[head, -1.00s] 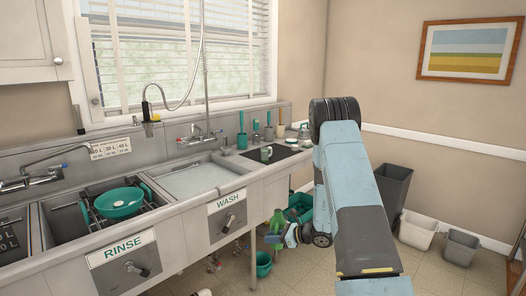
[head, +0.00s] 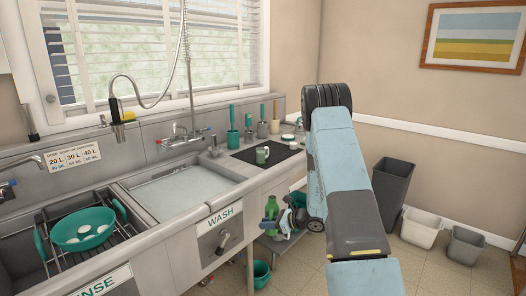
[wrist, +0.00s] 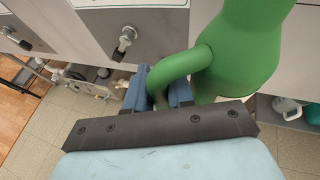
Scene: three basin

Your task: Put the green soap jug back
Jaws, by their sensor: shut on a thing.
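The green soap jug (head: 271,207) is in my gripper, in front of the counter's right part and below its top. In the wrist view the jug (wrist: 245,50) fills the upper right, and its top runs out of the frame. My gripper (wrist: 158,92) is shut on the jug's curved handle. The jug looks roughly upright in the head view and hangs clear of the floor.
The wash basin (head: 180,190) holds cloudy water. A green mug (head: 262,155) stands on a black mat (head: 276,163), with brushes behind. A teal bowl (head: 83,228) with white items sits on a rack. A teal bucket (head: 261,273) stands below. Bins (head: 393,190) line the right wall.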

